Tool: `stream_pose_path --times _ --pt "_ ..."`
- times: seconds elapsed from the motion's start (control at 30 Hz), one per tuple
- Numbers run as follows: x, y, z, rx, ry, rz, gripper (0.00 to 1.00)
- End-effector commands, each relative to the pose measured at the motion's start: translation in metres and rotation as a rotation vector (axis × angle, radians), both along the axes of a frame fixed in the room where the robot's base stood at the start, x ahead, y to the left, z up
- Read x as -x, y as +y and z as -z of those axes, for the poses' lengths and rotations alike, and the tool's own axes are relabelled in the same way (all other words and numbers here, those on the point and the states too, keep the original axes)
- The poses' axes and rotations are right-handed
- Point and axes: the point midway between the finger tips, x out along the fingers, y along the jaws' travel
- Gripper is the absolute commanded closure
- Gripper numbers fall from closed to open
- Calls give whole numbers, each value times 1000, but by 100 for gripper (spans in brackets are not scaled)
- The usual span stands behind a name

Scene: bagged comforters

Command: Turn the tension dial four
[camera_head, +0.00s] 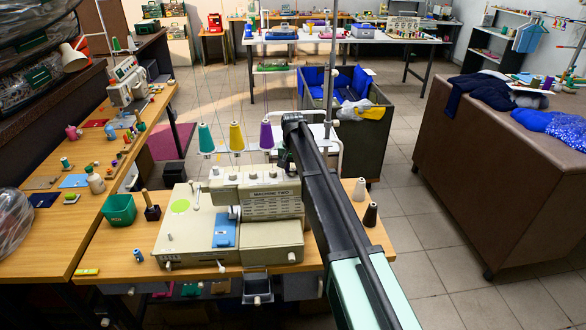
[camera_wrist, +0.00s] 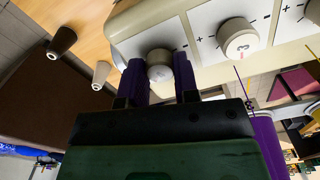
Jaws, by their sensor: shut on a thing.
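The sewing machine (camera_head: 240,214), labelled MACHINE TWO, stands on the wooden table in the head view. In the wrist view its panel (camera_wrist: 122,45) carries a row of round white dials with plus and minus marks. The end dial (camera_wrist: 158,56) sits between the purple fingers of my gripper (camera_wrist: 159,76), which are shut on it; its number is not readable. Beside it is a free dial marked 3 (camera_wrist: 239,42). Another dial (camera_wrist: 313,12) is cut off at the picture's edge. In the head view my arm hides the gripped dial.
Green, yellow and purple thread cones (camera_head: 236,137) stand behind the machine. A white cone (camera_head: 359,190) and a dark cone (camera_head: 370,214) stand right of my arm. A green bin (camera_head: 119,210) is at the left. Open floor lies between the table and the brown counter (camera_head: 490,165).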

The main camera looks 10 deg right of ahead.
Motion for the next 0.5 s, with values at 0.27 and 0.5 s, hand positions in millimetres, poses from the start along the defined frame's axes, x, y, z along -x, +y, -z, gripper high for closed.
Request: stream_pose_path --times 0.27,0.5 --pt "0 0 0 0 0 -260 95" --pt "0 0 0 0 1 -485 95"
